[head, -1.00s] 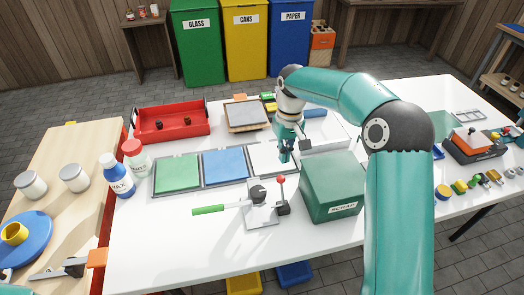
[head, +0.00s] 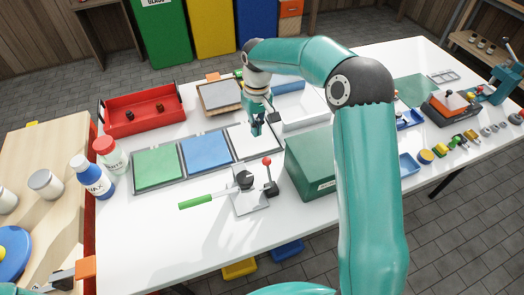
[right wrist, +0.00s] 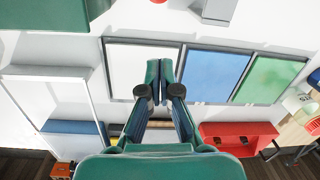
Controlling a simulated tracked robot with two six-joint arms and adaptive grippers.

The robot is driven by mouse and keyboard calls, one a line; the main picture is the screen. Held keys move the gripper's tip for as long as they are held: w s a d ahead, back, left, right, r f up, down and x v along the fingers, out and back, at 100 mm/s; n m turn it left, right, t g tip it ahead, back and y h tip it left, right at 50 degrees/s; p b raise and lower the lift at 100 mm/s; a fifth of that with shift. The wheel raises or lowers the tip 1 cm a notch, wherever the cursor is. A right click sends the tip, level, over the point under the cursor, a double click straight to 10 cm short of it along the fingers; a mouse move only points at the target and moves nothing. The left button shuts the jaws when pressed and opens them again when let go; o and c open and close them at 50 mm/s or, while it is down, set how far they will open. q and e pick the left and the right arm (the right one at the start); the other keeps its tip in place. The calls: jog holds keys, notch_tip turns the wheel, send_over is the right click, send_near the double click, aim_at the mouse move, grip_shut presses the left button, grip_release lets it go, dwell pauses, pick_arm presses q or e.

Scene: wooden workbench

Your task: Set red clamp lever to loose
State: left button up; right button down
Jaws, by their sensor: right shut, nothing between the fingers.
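A small fixture (head: 250,203) with a pale base plate stands on the white bench, left of the green scrap bin. A thin upright lever with a red ball knob (head: 267,161) rises at its right side. A green-handled lever (head: 196,202) points left from its dark head. My right gripper (head: 257,133) is above the white panel, behind the red knob and apart from it. In the right wrist view its fingers (right wrist: 158,68) are together and empty.
The green scrap bin (head: 309,166) stands close to the right of the lever. Blue (head: 207,152) and green (head: 158,168) panels lie to the left, with a red tray (head: 145,108) behind. The bench front is clear.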

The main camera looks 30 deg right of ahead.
aim_at(269, 173)
jog(key=s+f+p, duration=0.2)
jog(key=s+f, duration=0.2)
jog(key=f, duration=0.2)
jog(key=shift+a+f+p, duration=0.2)
jog(key=shift+a+p, duration=0.1)
jog(key=shift+a, duration=0.1)
